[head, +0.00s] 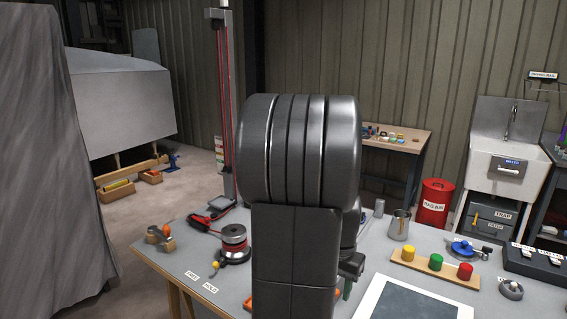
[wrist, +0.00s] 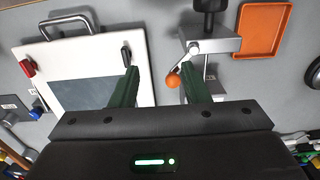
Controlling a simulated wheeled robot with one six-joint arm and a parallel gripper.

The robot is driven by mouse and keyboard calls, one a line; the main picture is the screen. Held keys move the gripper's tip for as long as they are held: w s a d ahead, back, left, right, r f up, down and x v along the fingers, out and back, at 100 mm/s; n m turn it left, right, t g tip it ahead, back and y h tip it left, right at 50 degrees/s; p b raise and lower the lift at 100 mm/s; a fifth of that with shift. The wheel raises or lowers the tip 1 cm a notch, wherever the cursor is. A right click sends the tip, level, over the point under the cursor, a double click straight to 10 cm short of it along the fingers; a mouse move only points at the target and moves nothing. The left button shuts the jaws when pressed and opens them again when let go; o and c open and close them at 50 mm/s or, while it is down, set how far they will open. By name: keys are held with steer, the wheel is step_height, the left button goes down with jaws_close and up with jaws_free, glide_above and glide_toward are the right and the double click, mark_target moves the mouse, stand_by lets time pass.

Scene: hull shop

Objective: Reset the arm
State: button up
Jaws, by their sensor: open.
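My gripper (wrist: 159,77) is open in the wrist view, with its two dark green fingers apart and nothing held between them. It hangs above the grey bench (head: 205,262) and points down at it. Below the left finger lies a white board with a dark panel (wrist: 85,75). Near the right finger is a metal clamp-like device (wrist: 208,46) with an orange ball on its lever. In the head view my arm stands folded up in the middle and hides most of the gripper; only a bit of it shows at the arm's lower right.
An orange tray (wrist: 263,31) lies beside the clamp. A red bin (head: 433,203) stands behind.

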step_height(320, 180, up, 8)
steer(key=shift+f, duration=0.25)
stand_by(0.4)
